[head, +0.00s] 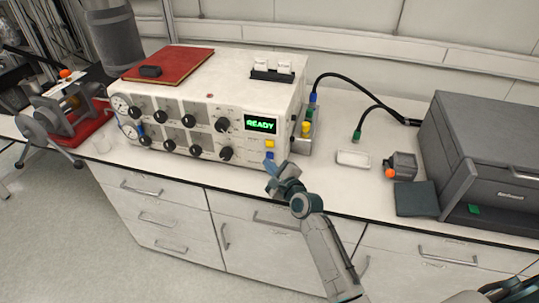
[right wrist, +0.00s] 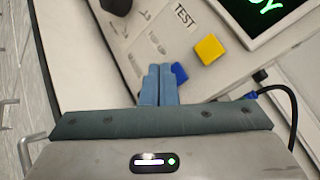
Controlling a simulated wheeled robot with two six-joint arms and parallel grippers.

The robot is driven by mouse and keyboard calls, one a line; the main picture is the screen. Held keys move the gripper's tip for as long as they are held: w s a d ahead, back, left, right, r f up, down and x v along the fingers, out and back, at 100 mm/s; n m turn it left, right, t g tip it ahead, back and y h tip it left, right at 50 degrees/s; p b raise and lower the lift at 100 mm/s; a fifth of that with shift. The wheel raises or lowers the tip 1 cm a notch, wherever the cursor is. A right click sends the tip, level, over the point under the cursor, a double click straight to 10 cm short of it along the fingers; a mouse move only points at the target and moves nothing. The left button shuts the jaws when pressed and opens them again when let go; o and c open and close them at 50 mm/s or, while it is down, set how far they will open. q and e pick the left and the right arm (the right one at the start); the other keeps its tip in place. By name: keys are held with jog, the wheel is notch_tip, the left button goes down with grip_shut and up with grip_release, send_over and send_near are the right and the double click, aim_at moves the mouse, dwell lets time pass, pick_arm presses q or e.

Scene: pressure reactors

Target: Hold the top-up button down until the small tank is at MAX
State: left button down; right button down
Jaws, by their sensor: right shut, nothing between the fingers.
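The white control unit (head: 205,95) stands on the bench with a lit display (head: 261,124) reading READY. A yellow button (head: 269,143) and a blue button (head: 269,155) sit below it; they also show in the right wrist view, yellow (right wrist: 209,49) and blue (right wrist: 180,74). My left gripper is not in view.
Dials and knobs fill the unit's front. A red book (head: 185,65) lies on top. To the right are cables, a white dish (head: 353,159), a small grey box with an orange knob (head: 400,165) and a large grey machine (head: 485,150). The bench edge runs below the gripper.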

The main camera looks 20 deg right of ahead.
dwell(0.3)
jog(key=shift+s+a+p, duration=0.45)
jog(key=shift+s+a, duration=0.3)
jog(key=shift+s, duration=0.35)
jog(key=shift+s+a+p, duration=0.45)
jog(key=shift+s+a, duration=0.25)
jog(key=shift+s, duration=0.35)
